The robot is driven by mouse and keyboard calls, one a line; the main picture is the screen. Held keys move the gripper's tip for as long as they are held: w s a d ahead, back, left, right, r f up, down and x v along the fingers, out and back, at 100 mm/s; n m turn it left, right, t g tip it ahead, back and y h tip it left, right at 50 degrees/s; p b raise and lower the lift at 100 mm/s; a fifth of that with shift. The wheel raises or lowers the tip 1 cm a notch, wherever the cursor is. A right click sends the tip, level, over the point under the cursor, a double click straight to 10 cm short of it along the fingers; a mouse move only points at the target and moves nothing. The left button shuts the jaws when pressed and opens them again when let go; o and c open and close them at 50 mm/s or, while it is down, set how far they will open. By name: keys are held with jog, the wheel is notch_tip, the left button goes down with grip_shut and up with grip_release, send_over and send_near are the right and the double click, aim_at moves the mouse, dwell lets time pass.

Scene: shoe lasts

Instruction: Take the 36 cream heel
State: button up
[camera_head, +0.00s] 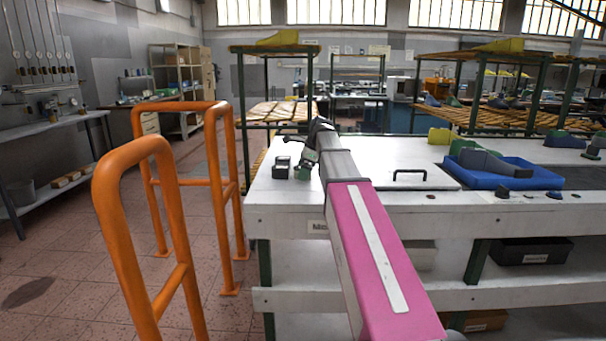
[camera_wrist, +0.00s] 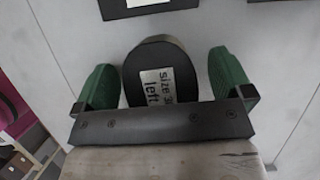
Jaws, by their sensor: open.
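In the wrist view, my gripper (camera_wrist: 163,66) is open, with one green finger on each side of a dark rounded piece (camera_wrist: 172,56). The piece bears a white label reading "size 3" and "left"; the digit after the 3 is cut off. Gaps show between the piece and both fingers. Its lower part is hidden behind the dark bar of my gripper. I see no clearly cream heel in either view. In the head view, my gripper (camera_head: 306,160) is low over the left end of the white workbench (camera_head: 380,155), largely hidden by my wrist.
A dark labelled box (camera_wrist: 116,9) lies beyond the fingers. A small dark block (camera_head: 281,168) stands left of my gripper. A blue tray (camera_head: 540,178) with a grey shape is on the right of the bench. Orange rails (camera_head: 139,230) stand at left.

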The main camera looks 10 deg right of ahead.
jog(key=c, duration=1.1)
jog(key=shift+o, duration=0.2)
jog(key=shift+r, duration=0.15)
